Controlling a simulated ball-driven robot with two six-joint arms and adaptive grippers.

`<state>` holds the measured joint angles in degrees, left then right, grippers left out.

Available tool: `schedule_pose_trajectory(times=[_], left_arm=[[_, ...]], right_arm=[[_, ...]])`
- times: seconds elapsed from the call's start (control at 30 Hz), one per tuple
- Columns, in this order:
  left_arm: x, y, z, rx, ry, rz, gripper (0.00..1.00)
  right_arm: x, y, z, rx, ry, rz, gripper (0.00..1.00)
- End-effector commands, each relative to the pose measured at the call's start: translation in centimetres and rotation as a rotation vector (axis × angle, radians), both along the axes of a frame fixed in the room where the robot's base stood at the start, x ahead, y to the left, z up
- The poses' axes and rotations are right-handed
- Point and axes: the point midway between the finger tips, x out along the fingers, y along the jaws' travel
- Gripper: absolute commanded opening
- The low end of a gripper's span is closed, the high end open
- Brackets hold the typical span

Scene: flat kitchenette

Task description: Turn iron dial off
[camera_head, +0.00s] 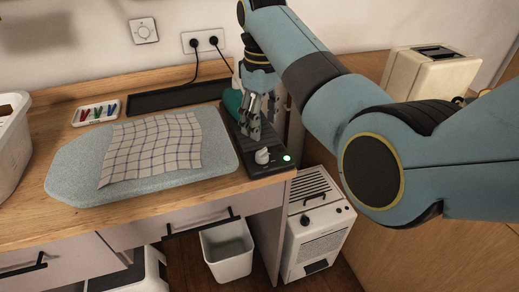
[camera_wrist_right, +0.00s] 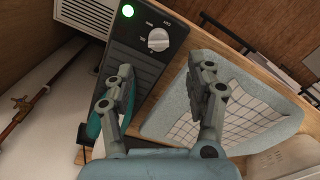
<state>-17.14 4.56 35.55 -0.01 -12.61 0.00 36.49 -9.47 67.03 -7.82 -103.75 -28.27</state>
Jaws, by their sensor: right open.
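The iron dial is a white knob (camera_head: 262,156) at the front end of a black iron station (camera_head: 246,150), with a lit green light (camera_head: 287,158) to its right. In the right wrist view the dial (camera_wrist_right: 158,39) shows face-on with printed marks around it, and the green light (camera_wrist_right: 128,11) glows beside it. A teal iron (camera_head: 232,101) is partly hidden behind my right gripper (camera_head: 262,118). That gripper is open and empty above the station, apart from the dial. In the wrist view its fingers (camera_wrist_right: 160,88) are spread wide. My left gripper does not show.
A pale blue ironing pad (camera_head: 75,165) with a checked cloth (camera_head: 152,150) lies left of the station. A clip tray (camera_head: 96,113) is behind it. A white heater (camera_head: 318,235) and bin (camera_head: 228,250) stand below. A toaster (camera_head: 430,75) is at right.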

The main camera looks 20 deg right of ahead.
Motion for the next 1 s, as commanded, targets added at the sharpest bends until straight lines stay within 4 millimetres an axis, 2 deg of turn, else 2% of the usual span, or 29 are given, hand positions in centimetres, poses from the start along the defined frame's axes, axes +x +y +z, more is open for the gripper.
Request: schedule_pose_trajectory(times=[0.2, 0.43, 0.6, 0.83, 0.87, 1.0], left_arm=[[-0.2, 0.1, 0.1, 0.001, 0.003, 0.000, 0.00], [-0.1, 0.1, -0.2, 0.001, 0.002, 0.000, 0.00], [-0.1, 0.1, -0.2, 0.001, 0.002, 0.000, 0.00], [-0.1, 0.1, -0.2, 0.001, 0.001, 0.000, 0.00], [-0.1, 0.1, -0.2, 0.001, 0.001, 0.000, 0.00], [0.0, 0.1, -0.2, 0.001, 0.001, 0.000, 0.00]], right_arm=[[-0.1, -0.1, -4.5, -0.001, 0.004, -0.001, 0.55], [-0.1, -0.1, -8.1, 0.000, 0.002, -0.002, 0.55], [0.0, -0.1, -9.1, 0.001, -0.001, -0.002, 0.55], [0.0, -0.1, -9.2, 0.000, -0.002, -0.002, 0.55], [0.0, -0.1, -9.2, 0.000, -0.002, -0.002, 0.54], [0.0, -0.1, -9.2, 0.000, -0.001, -0.002, 0.36]])
